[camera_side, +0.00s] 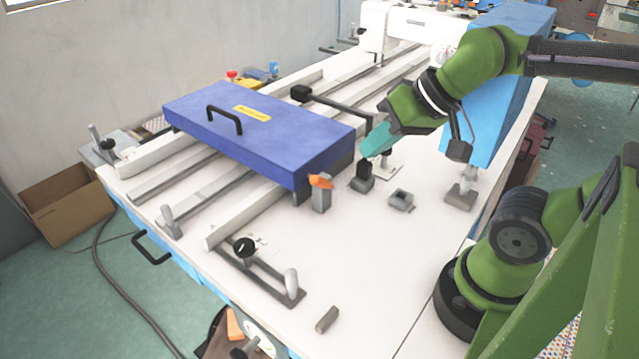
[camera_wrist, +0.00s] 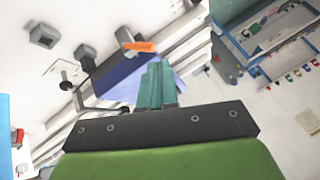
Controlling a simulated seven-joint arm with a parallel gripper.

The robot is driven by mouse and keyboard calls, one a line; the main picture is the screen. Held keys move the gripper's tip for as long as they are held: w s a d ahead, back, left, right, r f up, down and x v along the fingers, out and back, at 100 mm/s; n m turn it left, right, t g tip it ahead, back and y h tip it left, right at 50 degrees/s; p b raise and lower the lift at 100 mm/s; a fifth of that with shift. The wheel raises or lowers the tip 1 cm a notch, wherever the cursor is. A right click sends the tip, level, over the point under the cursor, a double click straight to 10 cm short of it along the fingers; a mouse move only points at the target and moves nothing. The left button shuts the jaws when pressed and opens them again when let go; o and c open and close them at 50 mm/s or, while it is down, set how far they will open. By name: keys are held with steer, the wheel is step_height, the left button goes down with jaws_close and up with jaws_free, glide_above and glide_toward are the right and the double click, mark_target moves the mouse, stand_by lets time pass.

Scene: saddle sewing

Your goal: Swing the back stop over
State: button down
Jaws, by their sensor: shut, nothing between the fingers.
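The task's back stop cannot be singled out with certainty. A black swing arm with a block end (camera_side: 301,93) reaches from behind the blue box (camera_side: 262,130) towards my gripper. A dark upright block on a grey base (camera_side: 362,183) stands just below my fingertips. An orange-topped grey stop (camera_side: 320,194) stands at the box's near right corner; its orange lever also shows in the wrist view (camera_wrist: 139,46). My gripper (camera_side: 367,152) has its teal fingers together and empty, above the table right of the box. In the wrist view the fingers (camera_wrist: 154,66) overlap the blue box (camera_wrist: 118,84).
A grey socket block (camera_side: 401,201) and a grey post (camera_side: 463,188) stand to the right. A lever bar with a black knob (camera_side: 245,247) and a small grey block (camera_side: 327,319) lie in front. White rails (camera_side: 232,221) run under the box. The front right table is mostly clear.

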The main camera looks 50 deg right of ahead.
steer(key=c, duration=1.7)
jaws_free()
steer(key=o, duration=0.7)
steer(key=w, duration=0.1)
steer(key=w+a+f+n+g, duration=0.1)
steer(key=a+g, duration=0.1)
steer(key=shift+w+a+f+n, duration=0.1)
steer(key=shift+w+f+n, duration=0.15)
steer(key=shift+w+n, duration=0.15)
steer(key=shift+o, duration=0.2)
steer(key=n+g+h, duration=0.6)
steer(key=n+h, duration=0.1)
steer(key=n, duration=1.5)
glide_toward(314, 177)
steer(key=x, duration=1.1)
steer(key=shift+f, duration=0.35)
steer(key=shift+c, duration=0.2)
jaws_close()
